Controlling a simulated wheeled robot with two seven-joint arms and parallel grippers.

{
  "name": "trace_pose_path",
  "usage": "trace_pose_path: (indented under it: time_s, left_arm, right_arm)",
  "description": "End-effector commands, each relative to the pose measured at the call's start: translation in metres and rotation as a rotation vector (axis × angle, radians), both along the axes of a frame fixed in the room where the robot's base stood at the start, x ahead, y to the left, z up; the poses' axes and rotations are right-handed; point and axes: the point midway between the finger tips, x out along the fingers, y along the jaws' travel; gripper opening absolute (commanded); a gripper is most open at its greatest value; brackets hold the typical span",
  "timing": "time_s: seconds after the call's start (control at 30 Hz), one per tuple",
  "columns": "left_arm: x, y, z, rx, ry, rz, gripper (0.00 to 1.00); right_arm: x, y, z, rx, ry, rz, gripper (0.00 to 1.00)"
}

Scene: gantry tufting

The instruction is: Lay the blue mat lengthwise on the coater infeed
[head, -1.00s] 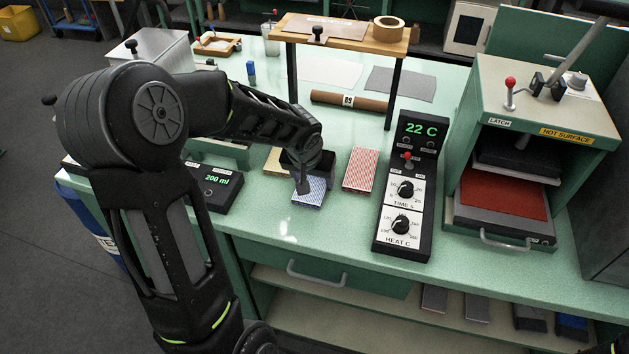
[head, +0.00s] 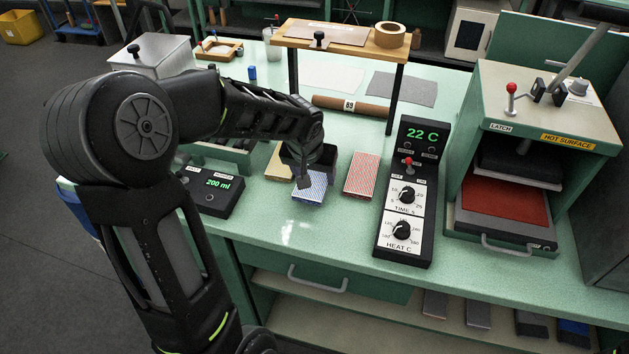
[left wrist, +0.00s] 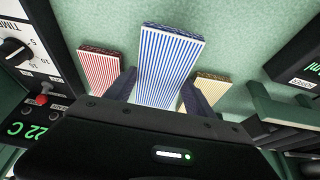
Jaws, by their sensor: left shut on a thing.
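The blue-and-white striped mat (head: 311,190) is at the middle of the green bench in the head view. My left gripper (head: 306,182) is over it from behind and shut on it. In the left wrist view the blue mat (left wrist: 170,62) stands between the two fingers (left wrist: 158,80) and looks nearer than the mats beside it. The coater, with its green 200 ml display (head: 218,184), is left of the gripper; my arm hides much of it, and I cannot make out its infeed clearly. My right gripper is out of view.
A red striped mat (head: 362,174) lies close right of the blue one, and a yellow mat (head: 276,162) lies close left. The heat console (head: 404,195) and the press (head: 545,110) stand to the right. A raised wooden shelf (head: 345,40) stands behind.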

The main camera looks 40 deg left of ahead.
Motion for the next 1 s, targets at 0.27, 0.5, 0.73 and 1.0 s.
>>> trace_pose_path:
  time_s: [0.27, 0.5, 0.73, 1.0]
  left_arm:
    - [0.001, 0.0, 0.053, 0.001, -0.005, -0.001, 0.17]
    - [0.0, -0.001, 0.07, 0.0, -0.001, -0.002, 0.17]
    - [0.0, -0.001, 0.069, 0.0, 0.0, -0.002, 0.17]
    - [0.0, -0.001, 0.069, 0.0, 0.0, -0.002, 0.17]
  right_arm:
    - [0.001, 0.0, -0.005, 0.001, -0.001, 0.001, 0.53]
    - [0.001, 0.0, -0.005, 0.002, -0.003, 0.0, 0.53]
    - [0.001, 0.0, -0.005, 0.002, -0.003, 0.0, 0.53]
    - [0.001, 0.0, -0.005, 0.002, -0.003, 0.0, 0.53]
